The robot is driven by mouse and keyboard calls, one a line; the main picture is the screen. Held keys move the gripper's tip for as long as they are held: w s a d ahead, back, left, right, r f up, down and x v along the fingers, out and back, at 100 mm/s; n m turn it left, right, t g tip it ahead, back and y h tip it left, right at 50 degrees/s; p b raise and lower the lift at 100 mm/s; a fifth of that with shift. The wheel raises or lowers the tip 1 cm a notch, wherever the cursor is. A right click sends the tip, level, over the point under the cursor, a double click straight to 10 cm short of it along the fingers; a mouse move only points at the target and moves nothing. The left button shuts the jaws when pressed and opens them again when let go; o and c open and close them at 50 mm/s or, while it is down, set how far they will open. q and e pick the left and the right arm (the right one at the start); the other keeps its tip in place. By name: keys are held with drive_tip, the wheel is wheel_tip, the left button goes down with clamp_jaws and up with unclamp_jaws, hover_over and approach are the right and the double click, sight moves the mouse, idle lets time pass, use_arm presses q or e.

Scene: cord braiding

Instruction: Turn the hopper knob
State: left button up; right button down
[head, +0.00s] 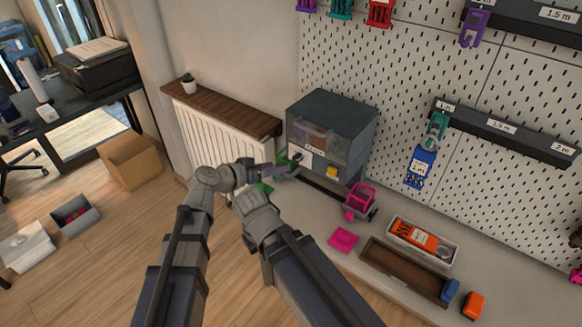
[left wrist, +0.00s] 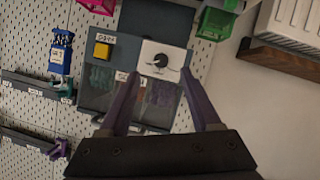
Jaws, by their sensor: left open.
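The hopper (head: 331,122) is a dark grey box with a clear front, standing against the pegboard. Its knob (left wrist: 161,61) is a dark round dial on a white plate, seen close up in the left wrist view. My left gripper (head: 291,163) is at the hopper's front in the head view, hiding part of it. In the left wrist view its two purple-grey fingers (left wrist: 160,74) are open and appear on either side of the knob, with nothing seen between them. I cannot tell whether they touch it. My right wrist shows below the left one, and its fingers cannot be made out.
A yellow button (left wrist: 102,50) is beside the knob plate. A green bin (left wrist: 217,20) and a pink bin (head: 361,197) are by the hopper. A long brown tray (head: 375,259) and a pale tray with an orange item (head: 415,239) lie to the right. A radiator (head: 222,133) is left.

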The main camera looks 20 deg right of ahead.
sight(295, 160)
use_arm(q)
drive_tip(key=shift+r+b+x, duration=0.15)
drive_tip(key=shift+b+x, duration=0.55)
drive_tip(key=shift+x, duration=1.3)
drive_tip(key=shift+r+b+x, duration=0.15)
drive_tip(key=shift+b+x, duration=0.55)
drive_tip(key=shift+x, duration=1.3)
drive_tip(key=shift+w, duration=0.2)
clamp_jaws()
